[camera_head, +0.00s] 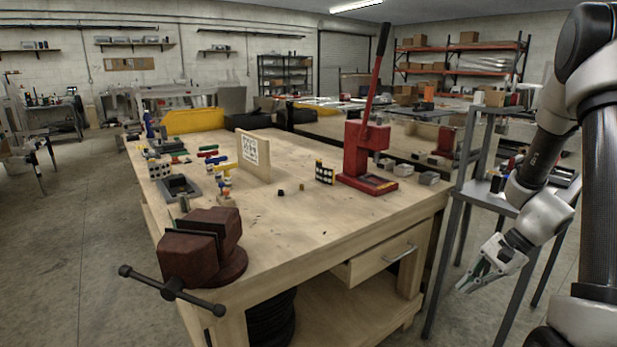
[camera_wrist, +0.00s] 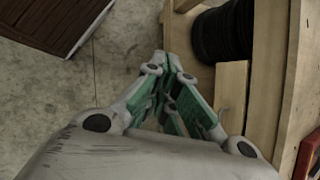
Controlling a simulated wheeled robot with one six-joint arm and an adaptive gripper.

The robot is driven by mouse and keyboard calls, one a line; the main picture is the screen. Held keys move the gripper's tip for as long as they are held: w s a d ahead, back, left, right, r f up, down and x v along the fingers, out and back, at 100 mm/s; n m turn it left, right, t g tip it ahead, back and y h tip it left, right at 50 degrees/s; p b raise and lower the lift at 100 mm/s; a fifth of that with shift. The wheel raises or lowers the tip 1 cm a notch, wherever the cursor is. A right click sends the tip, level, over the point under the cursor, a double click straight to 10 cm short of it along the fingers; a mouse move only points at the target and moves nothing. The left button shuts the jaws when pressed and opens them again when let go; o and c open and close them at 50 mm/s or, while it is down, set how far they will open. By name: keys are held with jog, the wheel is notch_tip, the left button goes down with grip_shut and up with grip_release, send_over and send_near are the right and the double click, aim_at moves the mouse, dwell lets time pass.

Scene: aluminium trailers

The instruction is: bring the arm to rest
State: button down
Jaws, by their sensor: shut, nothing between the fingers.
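My arm stands at the right of the head view, bent at the elbow. My gripper (camera_head: 467,284) hangs low in front of a grey metal stand, to the right of the workbench's drawer, pointing down and to the left. In the wrist view my gripper (camera_wrist: 168,72) shows its green-padded fingers converging at the tips. It is shut and empty. The wrist view looks down on the concrete floor and the workbench's side.
The wooden workbench (camera_head: 310,232) fills the middle, with a dark red vise (camera_head: 205,245) at its near corner and a red press (camera_head: 362,158) on top. Its drawer (camera_head: 385,256) is slightly open. The grey stand (camera_head: 485,197) is close to my arm. Open floor (camera_head: 75,250) lies left.

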jog(key=s+a+r+n+t+h, duration=0.1)
jog(key=s+r+n, duration=0.5)
jog(key=r, duration=0.6)
jog(key=s+a+r+n+t+h, duration=0.1)
jog(key=s+r+n+t+h, duration=0.1)
jog(key=s+r+n+h, duration=0.4)
jog(key=s+r+n, duration=0.1)
jog(key=s+r, duration=0.4)
jog(key=r, duration=0.1)
jog(key=shift+s+a+r+t, duration=0.2)
jog(key=shift+a+t, duration=0.1)
jog(key=shift+t, duration=0.1)
